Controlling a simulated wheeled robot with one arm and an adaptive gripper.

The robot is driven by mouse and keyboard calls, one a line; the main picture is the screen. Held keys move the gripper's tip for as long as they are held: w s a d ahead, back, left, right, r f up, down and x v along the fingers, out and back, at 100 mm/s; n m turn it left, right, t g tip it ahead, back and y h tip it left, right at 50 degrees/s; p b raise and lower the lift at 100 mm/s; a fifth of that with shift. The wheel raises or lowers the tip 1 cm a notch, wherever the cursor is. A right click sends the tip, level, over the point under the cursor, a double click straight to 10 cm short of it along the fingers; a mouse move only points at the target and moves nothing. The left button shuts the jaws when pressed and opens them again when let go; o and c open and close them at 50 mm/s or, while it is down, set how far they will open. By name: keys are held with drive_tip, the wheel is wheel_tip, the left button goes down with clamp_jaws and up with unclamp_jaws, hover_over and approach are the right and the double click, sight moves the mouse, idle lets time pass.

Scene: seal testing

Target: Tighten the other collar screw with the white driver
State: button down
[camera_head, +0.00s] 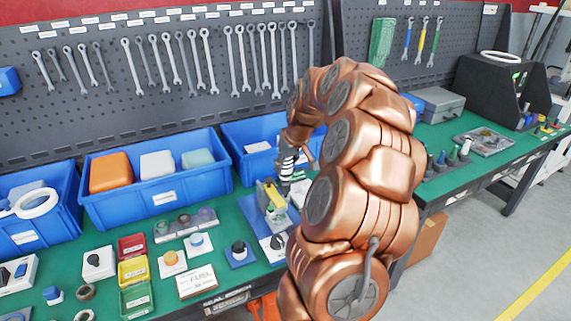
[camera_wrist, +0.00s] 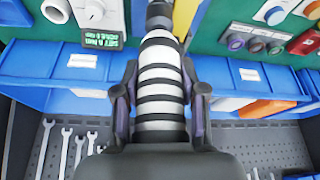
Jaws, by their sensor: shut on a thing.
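The white driver (camera_wrist: 160,54) has a white handle with black bands and a dark front end. My gripper (camera_wrist: 159,78) is shut on this handle, with one finger on each side. In the head view the banded driver (camera_head: 285,168) hangs tip-down from my gripper (camera_head: 287,157), above the green bench. Just below it stands a small fixture with a yellow part (camera_head: 271,193); the yellow part also shows beside the driver's front end in the wrist view (camera_wrist: 185,16). I cannot make out the collar screws, or whether the driver's tip touches anything.
Blue bins (camera_head: 160,198) line the back of the bench below a pegboard of wrenches (camera_head: 160,65). Small coloured trays (camera_head: 134,270), a FUEL card (camera_head: 198,281) and several knobbed blocks crowd the front. A blue-based block with a black knob (camera_head: 239,251) stands left of the fixture.

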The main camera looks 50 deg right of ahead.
drive_tip(key=shift+f+b, duration=0.35)
drive_tip(key=shift+f, duration=0.15)
idle(0.7)
drive_tip(key=shift+f+b, duration=0.35)
drive_tip(key=shift+b, duration=1.5)
idle(5.0)
